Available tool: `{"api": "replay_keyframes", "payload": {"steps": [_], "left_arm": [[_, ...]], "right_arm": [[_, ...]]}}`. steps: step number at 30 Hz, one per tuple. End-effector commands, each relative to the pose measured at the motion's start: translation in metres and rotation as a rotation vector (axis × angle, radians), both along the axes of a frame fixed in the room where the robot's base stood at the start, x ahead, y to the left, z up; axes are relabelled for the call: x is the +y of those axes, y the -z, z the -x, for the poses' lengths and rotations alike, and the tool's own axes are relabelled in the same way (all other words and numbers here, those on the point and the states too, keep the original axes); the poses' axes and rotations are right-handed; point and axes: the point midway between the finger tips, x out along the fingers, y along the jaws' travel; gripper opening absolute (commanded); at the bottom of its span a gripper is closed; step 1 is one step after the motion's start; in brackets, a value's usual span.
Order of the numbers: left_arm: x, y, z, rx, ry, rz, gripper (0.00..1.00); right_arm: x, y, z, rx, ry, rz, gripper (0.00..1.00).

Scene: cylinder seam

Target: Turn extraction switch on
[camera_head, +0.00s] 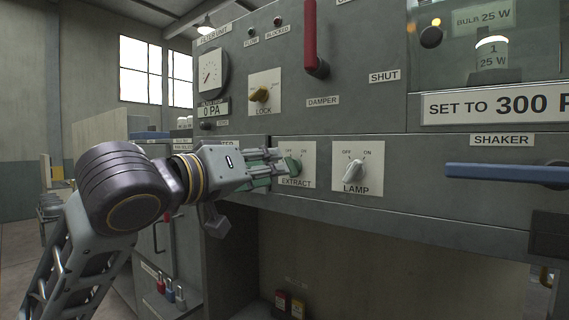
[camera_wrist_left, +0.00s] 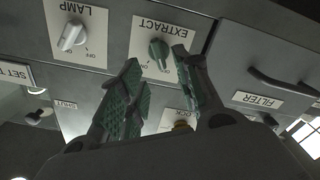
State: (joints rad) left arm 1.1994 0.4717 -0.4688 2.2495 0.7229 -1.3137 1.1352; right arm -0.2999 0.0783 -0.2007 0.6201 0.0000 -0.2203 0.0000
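The extraction switch is a green rotary knob (camera_head: 294,166) on a white plate marked EXTRACT, with OFF at its upper left and ON at its upper right. It also shows in the left wrist view (camera_wrist_left: 159,50), upside down. I cannot tell for sure which mark the knob points at. My left gripper (camera_head: 276,168) comes in from the left, close to the knob. In the left wrist view its green-padded fingers (camera_wrist_left: 157,62) are apart, with the knob seen in the gap just beyond the tips. I see no clear grip on the knob. My right gripper is not in view.
A grey LAMP knob (camera_head: 354,171) is just right of the EXTRACT plate. A yellow LOCK knob (camera_head: 260,94) and a red damper handle (camera_head: 312,42) sit above. A blue shaker handle (camera_head: 505,173) juts out at right. Open space lies under the panel.

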Motion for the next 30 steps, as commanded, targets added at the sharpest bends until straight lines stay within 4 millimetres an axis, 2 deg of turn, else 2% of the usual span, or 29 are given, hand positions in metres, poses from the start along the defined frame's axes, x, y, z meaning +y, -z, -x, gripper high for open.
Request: {"api": "replay_keyframes", "payload": {"steps": [13, 27, 30], "left_arm": [[-0.031, -0.001, -0.042, 0.001, 0.001, 0.001, 0.33], [-0.036, 0.0, -0.049, 0.0, 0.001, 0.0, 0.33], [-0.036, 0.0, -0.049, 0.0, 0.001, 0.0, 0.21]], "right_arm": [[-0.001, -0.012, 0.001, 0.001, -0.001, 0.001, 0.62], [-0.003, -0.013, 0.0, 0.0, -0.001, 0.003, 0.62], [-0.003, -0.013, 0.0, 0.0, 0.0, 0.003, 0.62]]}}
